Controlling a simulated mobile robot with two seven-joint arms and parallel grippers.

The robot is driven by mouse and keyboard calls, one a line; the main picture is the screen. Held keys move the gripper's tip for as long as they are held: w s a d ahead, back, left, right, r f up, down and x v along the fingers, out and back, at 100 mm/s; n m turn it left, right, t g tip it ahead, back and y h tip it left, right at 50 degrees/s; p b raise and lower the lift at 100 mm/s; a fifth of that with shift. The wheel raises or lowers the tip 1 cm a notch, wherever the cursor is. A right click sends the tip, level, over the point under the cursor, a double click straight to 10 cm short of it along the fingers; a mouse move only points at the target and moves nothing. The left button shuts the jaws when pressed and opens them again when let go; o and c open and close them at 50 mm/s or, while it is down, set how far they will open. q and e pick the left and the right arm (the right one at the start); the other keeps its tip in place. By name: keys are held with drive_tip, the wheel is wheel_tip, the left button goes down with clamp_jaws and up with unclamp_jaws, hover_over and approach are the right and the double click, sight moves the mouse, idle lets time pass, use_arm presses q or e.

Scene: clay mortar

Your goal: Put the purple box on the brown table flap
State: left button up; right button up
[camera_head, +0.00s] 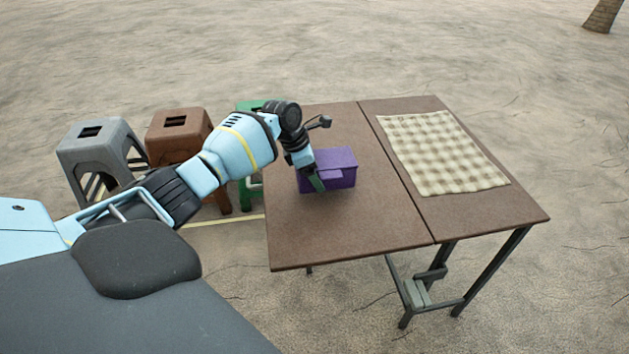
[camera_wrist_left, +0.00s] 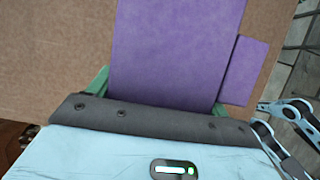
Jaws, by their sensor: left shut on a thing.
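The purple box (camera_head: 336,168) is at the left leaf of the brown table (camera_head: 345,226) in the head view. My left gripper (camera_head: 318,184) is shut on the near left part of the box. In the left wrist view the purple box (camera_wrist_left: 175,50) fills the upper middle between the green fingers of my left gripper (camera_wrist_left: 160,88). The box looks upright and at tabletop level; I cannot tell whether its underside touches the wood. A seam divides the tabletop into a left and a right leaf. My right gripper is not in view.
A checked cloth (camera_head: 443,152) covers much of the right leaf. A grey stool (camera_head: 100,150), a brown stool (camera_head: 180,125) and a partly hidden green stool (camera_head: 250,105) stand left of the table. The front of the left leaf is clear.

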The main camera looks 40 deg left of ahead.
use_arm(q)
drive_tip(key=shift+w+a+f, duration=0.15)
drive_tip(key=shift+w+a, duration=0.15)
wheel_tip(320, 180, down, 3)
drive_tip(key=shift+f+b, duration=0.15)
drive_tip(key=shift+b, duration=0.45)
drive_tip(key=o, duration=1.1)
drive_tip(key=shift+o, duration=0.2)
drive_tip(key=p+v, duration=0.2)
drive_tip(key=v, duration=0.9)
drive_tip(key=shift+p, duration=0.4)
drive_tip(key=shift+s+a+r, duration=0.15)
drive_tip(key=shift+s+r, duration=0.1)
drive_tip(key=shift+r, duration=0.25)
